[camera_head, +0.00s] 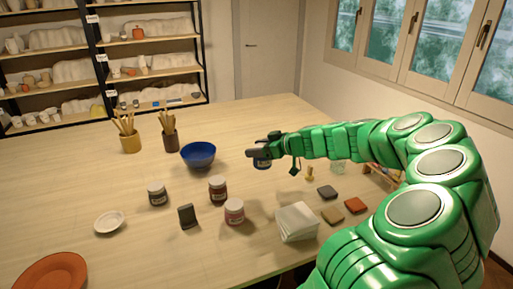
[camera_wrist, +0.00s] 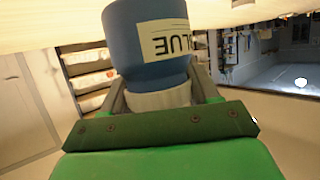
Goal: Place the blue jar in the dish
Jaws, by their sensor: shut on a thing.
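My gripper (camera_head: 262,153) is shut on the blue jar (camera_head: 262,165), which is mostly hidden under the fingers in the head view. In the wrist view the jar (camera_wrist: 150,30) has a blue body, a white label reading "BLUE" upside down and a white lid between the fingers (camera_wrist: 160,92). I cannot tell whether the jar's base touches the table. A small shallow white dish (camera_head: 109,222) lies at the left front of the table, well to the left of my gripper, and looks empty.
Between gripper and dish stand a blue bowl (camera_head: 198,155) and dark-lidded jars (camera_head: 217,189) (camera_head: 157,194), with a pink-labelled jar (camera_head: 234,212) and a dark block (camera_head: 188,216) nearer. Tool pots (camera_head: 130,142) (camera_head: 170,140) stand behind. A terracotta plate (camera_head: 50,277) lies front left.

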